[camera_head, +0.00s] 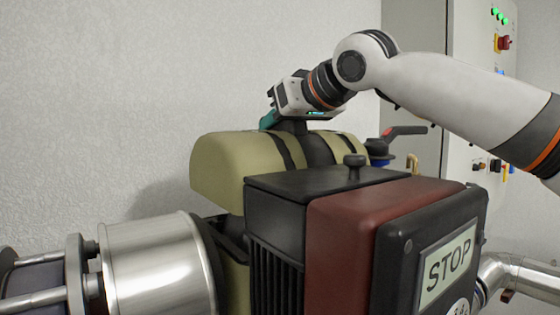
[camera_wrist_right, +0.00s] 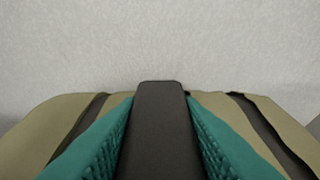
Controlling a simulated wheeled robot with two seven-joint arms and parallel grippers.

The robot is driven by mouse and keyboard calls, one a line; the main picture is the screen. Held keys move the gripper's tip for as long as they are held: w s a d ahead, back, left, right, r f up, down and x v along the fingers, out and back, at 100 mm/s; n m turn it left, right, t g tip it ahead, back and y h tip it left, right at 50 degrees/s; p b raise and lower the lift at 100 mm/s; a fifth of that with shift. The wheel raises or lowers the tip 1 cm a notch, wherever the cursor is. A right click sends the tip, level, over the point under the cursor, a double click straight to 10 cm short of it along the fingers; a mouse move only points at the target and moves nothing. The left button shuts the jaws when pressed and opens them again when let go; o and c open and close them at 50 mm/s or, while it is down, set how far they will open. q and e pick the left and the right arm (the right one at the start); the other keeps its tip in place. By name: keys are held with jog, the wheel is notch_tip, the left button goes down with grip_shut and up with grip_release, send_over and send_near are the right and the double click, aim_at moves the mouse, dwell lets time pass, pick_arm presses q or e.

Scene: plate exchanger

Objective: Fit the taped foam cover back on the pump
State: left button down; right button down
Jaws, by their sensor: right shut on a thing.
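The foam cover (camera_head: 222,170) is a khaki block with dark tape bands, behind the black finned housing in the head view. Its top also shows in the wrist view (camera_wrist_right: 50,118), with a dark band on each side. My right gripper (camera_head: 284,122) is above it, with teal fingers shut on the dark upright handle (camera_wrist_right: 160,135) at the cover's middle. The fingers press on both sides of the handle. More khaki foam (camera_head: 235,285) shows lower down, beside the steel cylinder. The pump itself is mostly hidden, so I cannot tell how the cover is seated. My left gripper is out of view.
A black finned housing (camera_head: 275,235) and a dark red box (camera_head: 345,225) with a STOP sign (camera_head: 447,265) stand in front. A steel cylinder (camera_head: 158,268) lies at left. A red-handled valve (camera_head: 403,131) and a control cabinet (camera_head: 455,50) are at right. The wall behind is bare.

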jog(key=shift+f, duration=0.55)
jog(key=shift+s+d+f, duration=0.1)
jog(key=shift+s+f, duration=0.1)
jog(key=shift+f, duration=0.05)
notch_tip(320, 180, down, 4)
jog(key=shift+f, duration=0.1)
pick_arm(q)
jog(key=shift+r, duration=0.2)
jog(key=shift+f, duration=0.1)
pick_arm(e)
jog(key=shift+f, duration=0.1)
jog(key=shift+f, duration=0.15)
jog(key=c, duration=1)
grip_release()
